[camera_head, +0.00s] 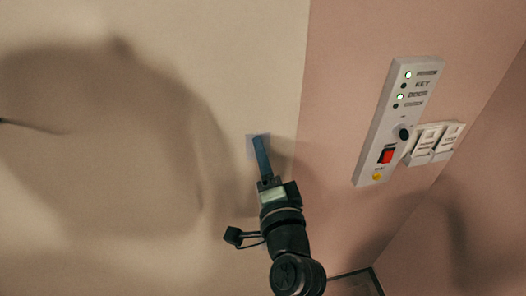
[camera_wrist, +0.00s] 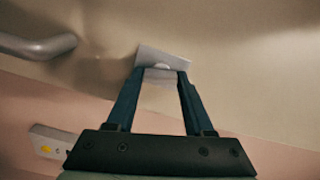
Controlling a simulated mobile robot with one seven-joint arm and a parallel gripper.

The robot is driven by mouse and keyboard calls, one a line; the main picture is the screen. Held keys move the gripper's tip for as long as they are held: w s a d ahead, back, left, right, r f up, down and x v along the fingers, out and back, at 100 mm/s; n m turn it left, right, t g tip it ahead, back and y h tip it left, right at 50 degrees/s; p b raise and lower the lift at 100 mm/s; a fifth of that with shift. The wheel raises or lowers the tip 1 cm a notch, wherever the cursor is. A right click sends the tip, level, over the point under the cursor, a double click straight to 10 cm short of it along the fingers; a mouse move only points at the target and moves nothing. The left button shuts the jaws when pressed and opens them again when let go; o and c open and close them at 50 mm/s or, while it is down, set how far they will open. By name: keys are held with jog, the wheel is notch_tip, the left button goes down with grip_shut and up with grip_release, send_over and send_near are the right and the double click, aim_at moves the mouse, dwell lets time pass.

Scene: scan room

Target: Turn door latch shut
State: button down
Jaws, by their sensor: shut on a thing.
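The door latch is a small pale metal plate with a turn piece on the beige door (camera_head: 130,150). In the wrist view the latch (camera_wrist: 165,57) lies straight ahead, its plate tilted. My gripper (camera_wrist: 162,72) has its two blue fingertips at the turn piece, one on each side, and is shut on it. In the head view my gripper (camera_head: 257,138) reaches up to the latch plate (camera_head: 250,147), and the fingers hide most of it. I cannot tell how far the turn piece is rotated.
A grey door handle (camera_wrist: 38,46) sticks out at the left of the wrist view. A white control panel (camera_head: 398,122) with lights, a red switch and a key spot is on the pink wall, with white switches (camera_head: 436,142) beside it. A large shadow falls on the door.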

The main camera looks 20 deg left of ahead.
jog(key=shift+m+p, duration=0.5)
jog(key=shift+m, duration=0.8)
jog(key=shift+f, duration=0.1)
jog(key=shift+c, duration=1.4)
grip_release()
jog(key=b+v, duration=0.5)
jog(key=v, duration=0.8)
